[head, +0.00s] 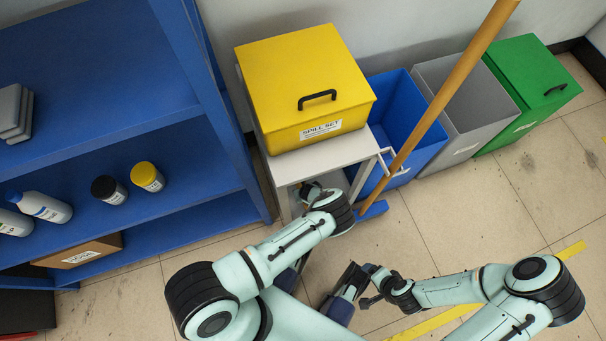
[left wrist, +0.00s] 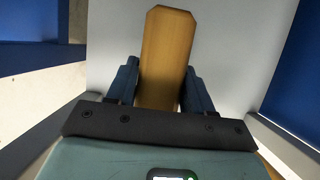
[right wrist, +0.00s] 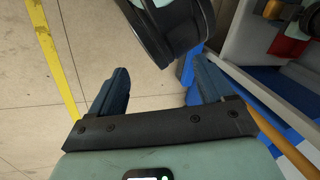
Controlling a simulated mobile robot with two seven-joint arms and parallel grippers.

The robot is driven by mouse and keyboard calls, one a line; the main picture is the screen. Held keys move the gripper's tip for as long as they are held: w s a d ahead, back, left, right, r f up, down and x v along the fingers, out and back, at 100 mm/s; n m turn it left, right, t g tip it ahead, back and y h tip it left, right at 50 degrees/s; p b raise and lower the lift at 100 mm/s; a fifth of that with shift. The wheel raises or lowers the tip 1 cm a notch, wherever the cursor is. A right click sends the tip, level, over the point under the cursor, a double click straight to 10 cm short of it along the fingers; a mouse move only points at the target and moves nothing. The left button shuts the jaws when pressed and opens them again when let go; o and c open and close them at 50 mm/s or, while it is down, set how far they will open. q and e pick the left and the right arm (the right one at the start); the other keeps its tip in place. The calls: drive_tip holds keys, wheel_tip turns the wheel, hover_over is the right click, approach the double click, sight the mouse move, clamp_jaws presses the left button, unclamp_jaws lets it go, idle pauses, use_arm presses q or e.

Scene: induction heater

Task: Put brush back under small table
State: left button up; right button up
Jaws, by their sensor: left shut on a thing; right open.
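The small light-grey table (head: 330,162) stands beside the blue shelf, with a yellow spill box on top. My left gripper (head: 310,190) is at the table's front, low by its legs, partly hidden by its own wrist. In the left wrist view, my left gripper (left wrist: 160,88) is shut on a flat wooden piece with a chamfered end, which seems to be the brush (left wrist: 165,50). The rest of the brush is hidden. A pale surface lies behind it. My right gripper (head: 368,285) is open and empty above the floor; its spread fingers (right wrist: 157,92) show in the right wrist view.
A long wooden broom handle (head: 440,100) leans in front of the blue bin (head: 395,115), its blue head (head: 373,211) near my left wrist. A grey bin (head: 465,95) and green bin (head: 530,90) stand further right. The blue shelf (head: 110,90) borders the left. Floor at right is clear.

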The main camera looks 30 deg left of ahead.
use_arm(q)
drive_tip(key=shift+w+a+b, duration=0.3)
drive_tip(key=shift+w+a, duration=0.05)
drive_tip(key=shift+w+a+b, duration=0.4)
drive_tip(key=shift+a, duration=0.05)
wheel_tip(320, 180, down, 3)
drive_tip(key=shift+f+b, duration=0.1)
drive_tip(key=shift+b, duration=0.95)
use_arm(e)
drive_tip(key=w+d+f+t+h, duration=0.1)
drive_tip(key=w+d+f, duration=0.1)
drive_tip(key=w, duration=0.3)
drive_tip(key=shift+d+f+t, duration=0.3)
drive_tip(key=shift+d+f, duration=0.1)
drive_tip(key=shift+f, duration=0.45)
use_arm(q)
drive_tip(key=o, duration=0.9)
use_arm(e)
drive_tip(key=shift+s+f, duration=0.2)
drive_tip(key=shift+s, duration=0.05)
